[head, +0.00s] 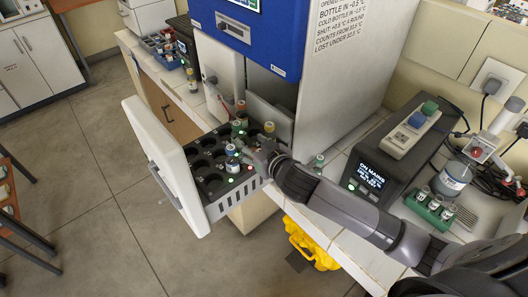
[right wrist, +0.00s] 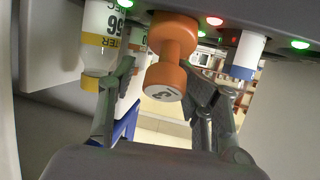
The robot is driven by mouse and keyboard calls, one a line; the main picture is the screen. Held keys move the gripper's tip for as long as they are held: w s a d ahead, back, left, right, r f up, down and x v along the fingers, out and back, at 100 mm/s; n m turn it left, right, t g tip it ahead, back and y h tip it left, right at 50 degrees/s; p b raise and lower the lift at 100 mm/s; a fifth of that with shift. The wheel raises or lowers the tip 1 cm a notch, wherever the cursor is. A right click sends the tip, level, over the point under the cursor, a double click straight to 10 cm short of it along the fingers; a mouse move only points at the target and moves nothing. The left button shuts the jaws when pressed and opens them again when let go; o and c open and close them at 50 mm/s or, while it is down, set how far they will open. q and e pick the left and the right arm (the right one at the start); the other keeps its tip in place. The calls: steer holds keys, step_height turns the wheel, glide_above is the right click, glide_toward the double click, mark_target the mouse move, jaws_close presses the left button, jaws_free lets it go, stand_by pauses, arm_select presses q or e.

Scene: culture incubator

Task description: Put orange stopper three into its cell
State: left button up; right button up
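The orange stopper (right wrist: 173,45) with a 3 on its pale end face shows in the right wrist view, close to the drawer's lit surface. My right gripper (right wrist: 160,78) has one finger on each side of it, with a visible gap at the left finger. In the head view my right gripper (head: 258,150) is over the right side of the pulled-out drawer (head: 228,198). I cannot make out the stopper there, behind the gripper. The drawer has several round dark cells (head: 210,182). How deep the stopper sits in a cell is hidden. My left gripper is out of view.
A blue-banded bottle (head: 232,164) and a yellow-capped bottle (head: 269,128) stand in the drawer near the gripper. The blue incubator (head: 262,40) rises behind. A dark display device (head: 372,175) and a green vial rack (head: 430,208) are on the right counter.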

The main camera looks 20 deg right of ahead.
steer(key=b+v, duration=0.2)
steer(key=v, duration=0.9)
steer(key=s+d+f+g+h, duration=0.2)
steer(key=s+f+g, duration=0.8)
steer(key=s+f, duration=1.05)
step_height(320, 180, down, 24)
steer(key=s+g+b, duration=0.1)
steer(key=s+b, duration=0.1)
steer(key=b, duration=0.1)
arm_select(q)
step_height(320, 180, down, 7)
steer(key=b, duration=0.2)
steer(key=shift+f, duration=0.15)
arm_select(e)
steer(key=s+d+f+g, duration=0.1)
steer(key=s+d+f, duration=0.2)
steer(key=s+f, duration=1.4)
step_height(320, 180, down, 3)
steer(key=shift+f+n+g, duration=0.15)
steer(key=shift+n+g, duration=0.15)
steer(key=shift+g, duration=0.1)
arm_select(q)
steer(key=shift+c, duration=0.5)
arm_select(e)
steer(key=shift+c, duration=0.5)
